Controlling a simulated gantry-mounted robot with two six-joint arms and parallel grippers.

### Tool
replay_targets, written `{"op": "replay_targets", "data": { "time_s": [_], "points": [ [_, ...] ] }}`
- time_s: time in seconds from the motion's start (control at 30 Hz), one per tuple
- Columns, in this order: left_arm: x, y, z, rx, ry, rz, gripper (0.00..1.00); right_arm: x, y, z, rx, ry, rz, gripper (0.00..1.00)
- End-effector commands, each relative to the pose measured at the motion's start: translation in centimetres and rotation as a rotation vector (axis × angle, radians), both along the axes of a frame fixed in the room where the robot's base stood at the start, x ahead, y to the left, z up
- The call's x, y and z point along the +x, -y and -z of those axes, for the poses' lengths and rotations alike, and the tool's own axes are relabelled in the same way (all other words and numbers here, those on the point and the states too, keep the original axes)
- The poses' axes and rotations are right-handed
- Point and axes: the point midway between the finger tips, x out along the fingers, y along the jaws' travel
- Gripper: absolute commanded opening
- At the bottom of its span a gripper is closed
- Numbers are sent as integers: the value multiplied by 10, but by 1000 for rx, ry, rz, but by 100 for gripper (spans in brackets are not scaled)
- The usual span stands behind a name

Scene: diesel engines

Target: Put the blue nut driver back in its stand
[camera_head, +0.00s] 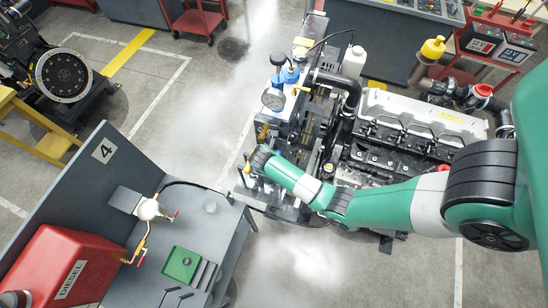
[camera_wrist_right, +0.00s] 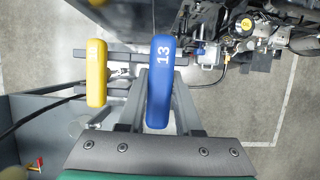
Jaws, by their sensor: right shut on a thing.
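The blue nut driver (camera_wrist_right: 160,85), its handle marked 13, stands out in the right wrist view. My right gripper (camera_wrist_right: 159,72) is shut on it, one grey finger on each side. A yellow nut driver (camera_wrist_right: 96,72) is just left of it, apart from it. A grey bar (camera_wrist_right: 118,56), seemingly part of the stand, runs behind both handles. The blue driver's shaft is hidden, so I cannot tell whether it is in the bar. In the head view my right arm reaches to the engine's left side; its gripper and the blue driver are hidden there. My left gripper is not in view.
A diesel engine (camera_head: 405,125) stands right of the gripper, under my right arm. A grey bench (camera_head: 190,225) with a red diesel tank (camera_head: 60,268) and a green box (camera_head: 181,264) is at lower left. Open floor (camera_head: 200,120) lies between bench and engine.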

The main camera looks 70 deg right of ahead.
Motion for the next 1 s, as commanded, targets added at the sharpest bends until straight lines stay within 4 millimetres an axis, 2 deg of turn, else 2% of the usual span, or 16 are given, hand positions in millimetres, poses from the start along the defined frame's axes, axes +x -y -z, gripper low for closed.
{"op": "replay_targets", "data": {
  "time_s": [0.03,0.2,0.4,1.0],
  "points": [
    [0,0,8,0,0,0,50,0,0,9,0,0,0,0],
    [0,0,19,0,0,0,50,0,0,26,0,0,0,0],
    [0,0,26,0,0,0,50,0,0,38,0,-1,0,0],
    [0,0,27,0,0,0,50,0,0,41,0,0,0,0]
  ]
}}
